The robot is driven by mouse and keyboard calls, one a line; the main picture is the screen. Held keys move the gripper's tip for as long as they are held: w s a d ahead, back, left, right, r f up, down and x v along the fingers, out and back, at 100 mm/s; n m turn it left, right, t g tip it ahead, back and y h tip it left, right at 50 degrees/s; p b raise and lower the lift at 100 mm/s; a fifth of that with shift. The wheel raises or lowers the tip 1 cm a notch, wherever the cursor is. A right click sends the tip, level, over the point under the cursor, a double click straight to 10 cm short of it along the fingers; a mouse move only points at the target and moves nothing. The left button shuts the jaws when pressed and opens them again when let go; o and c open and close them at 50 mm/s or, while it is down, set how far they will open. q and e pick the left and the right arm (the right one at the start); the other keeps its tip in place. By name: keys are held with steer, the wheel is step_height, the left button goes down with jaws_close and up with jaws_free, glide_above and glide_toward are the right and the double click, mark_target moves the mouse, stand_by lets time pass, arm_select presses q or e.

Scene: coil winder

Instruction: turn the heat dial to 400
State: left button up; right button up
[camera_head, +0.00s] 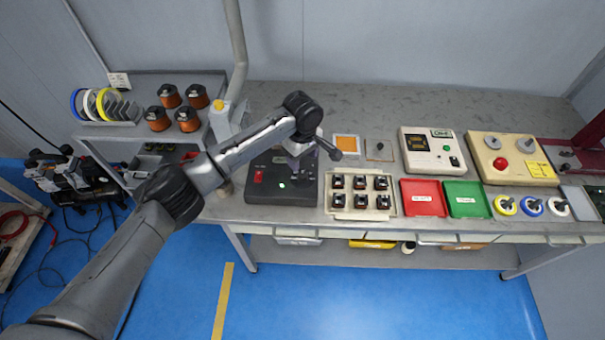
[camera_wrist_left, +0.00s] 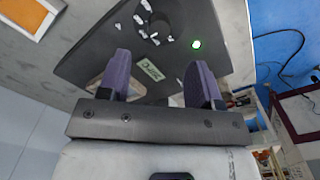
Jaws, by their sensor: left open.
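The dark control box (camera_head: 265,193) sits on the bench below my left gripper (camera_head: 294,162). In the left wrist view, the box (camera_wrist_left: 95,65) carries a dark round dial (camera_wrist_left: 160,24) ringed by white marks too blurred to read. My left gripper (camera_wrist_left: 160,62) is open and empty, its two purple fingers apart over the box. The dial lies beyond the fingertips, not between them. A lit green lamp (camera_wrist_left: 196,44) is beside the dial. In the head view the dial is not clearly visible near my gripper. My right gripper is not in view.
A red switch (camera_head: 258,176) is on the box. A tray of dark parts (camera_head: 343,213) stands close on its right, with red (camera_head: 424,197) and green (camera_head: 467,198) trays beyond. Copper wire spools (camera_head: 188,119) stand at the left. A pipe (camera_head: 237,50) rises behind.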

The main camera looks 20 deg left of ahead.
mark_target(302, 174)
arm_select(q)
step_height(302, 174, down, 7)
steer(key=shift+f+b, duration=0.1)
steer(key=shift+b, duration=0.55)
steer(key=shift+f, duration=0.3)
steer(key=shift+c, duration=0.2)
